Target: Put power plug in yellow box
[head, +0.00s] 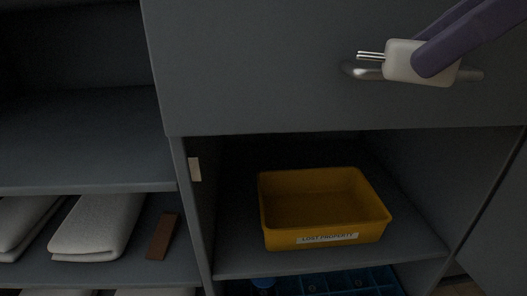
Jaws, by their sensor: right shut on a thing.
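A white power plug (405,61) with metal prongs pointing left is held by my right gripper (432,57), whose purple fingers come in from the upper right. The gripper is shut on the plug, in front of the drawer face. The yellow box (282,236), labelled "LOST PROPERTY", stands on an open shelf below and to the left of the plug. Its inside looks empty. My left gripper is not in view.
A grey drawer front (250,65) with a metal handle (360,71) is behind the plug and above the box. Rolled white towels (96,226) and a brown block (163,236) lie on the left shelf. A blue compartmented tray (345,281) is under the box shelf.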

